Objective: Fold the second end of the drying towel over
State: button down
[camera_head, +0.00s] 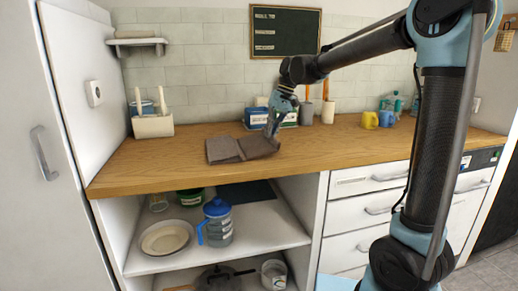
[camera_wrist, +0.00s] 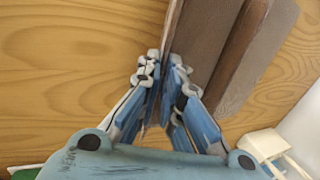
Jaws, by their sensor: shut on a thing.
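The drying towel (camera_head: 226,150) is dark brown-grey and lies on the wooden counter. A fold line or overlapped layer shows across it. In the wrist view the towel (camera_wrist: 215,45) runs up from the fingertips, with a lighter brown layer on its right side. My gripper (camera_head: 274,134) is at the towel's right end in the head view. In the wrist view my gripper (camera_wrist: 162,66) has its fingertips close together on the towel's left edge, shut on it. The part between the fingertips is mostly hidden.
The wooden counter (camera_head: 330,145) is clear to the right of the towel. A white holder (camera_head: 152,126) stands at the left back. A blue box (camera_head: 257,117) and utensil pots (camera_head: 327,111) stand behind my gripper.

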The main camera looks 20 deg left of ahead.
jog(key=shift+s+a+r+t+h, duration=0.15)
jog(key=shift+a+r+t+h, duration=0.1)
jog(key=shift+r+h, duration=0.25)
jog(key=shift+s+a+r+t+h, duration=0.15)
jog(key=shift+a+r+t+h, duration=0.15)
jog(key=shift+r, duration=0.35)
jog(key=shift+s+a+r+t+h, duration=0.25)
jog(key=shift+a+r+t+h, duration=0.1)
jog(key=shift+r+h, duration=0.2)
jog(key=shift+s+a+r+t+h, duration=0.2)
jog(key=shift+a+r+t+h, duration=0.1)
jog(key=shift+r+h, duration=0.25)
jog(key=shift+s+a+r+t+h, duration=0.55)
jog(key=shift+a+r+h, duration=0.25)
jog(key=shift+a+h, duration=0.1)
